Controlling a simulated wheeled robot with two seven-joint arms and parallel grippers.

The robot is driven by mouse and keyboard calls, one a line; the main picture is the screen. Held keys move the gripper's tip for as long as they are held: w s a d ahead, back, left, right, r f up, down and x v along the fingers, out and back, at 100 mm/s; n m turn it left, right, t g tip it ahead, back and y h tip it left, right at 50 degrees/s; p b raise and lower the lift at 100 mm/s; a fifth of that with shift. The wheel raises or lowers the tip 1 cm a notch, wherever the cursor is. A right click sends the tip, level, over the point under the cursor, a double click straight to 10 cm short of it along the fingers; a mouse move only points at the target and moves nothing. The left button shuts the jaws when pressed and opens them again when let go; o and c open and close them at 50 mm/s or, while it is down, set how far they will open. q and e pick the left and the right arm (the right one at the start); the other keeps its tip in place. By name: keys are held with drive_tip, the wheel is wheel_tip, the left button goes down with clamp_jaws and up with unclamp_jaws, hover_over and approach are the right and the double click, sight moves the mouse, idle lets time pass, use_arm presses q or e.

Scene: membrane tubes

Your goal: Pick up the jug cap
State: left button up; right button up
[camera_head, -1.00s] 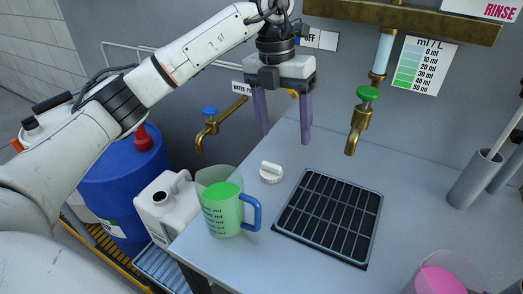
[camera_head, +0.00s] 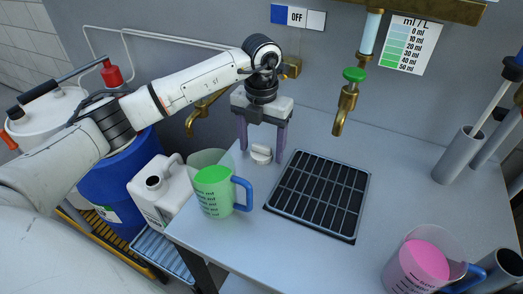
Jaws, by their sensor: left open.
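The jug cap (camera_head: 261,154) is a small white cap with a raised grip bar. It lies on the grey table, between the green-filled measuring jug and the black drain grate. My left gripper (camera_head: 261,148) points down with its two purple fingers spread wide, one on each side of the cap in the picture. The gripper is open and empty; the exact height of its fingertips over the table is hard to tell. A white jug (camera_head: 161,186) with an uncapped round mouth stands left of the table. My right gripper is not in view.
A clear measuring jug (camera_head: 213,186) with green liquid and a blue handle stands close in front of the cap. The drain grate (camera_head: 320,194) lies to the right, under a brass tap (camera_head: 345,108). A pink-filled jug (camera_head: 419,266) stands at the front right. Another brass tap (camera_head: 200,115) is behind.

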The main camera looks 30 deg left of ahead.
use_arm(q)
drive_tip(key=shift+f, duration=0.1)
drive_tip(key=shift+c, duration=0.2)
drive_tip(key=c, duration=1.1)
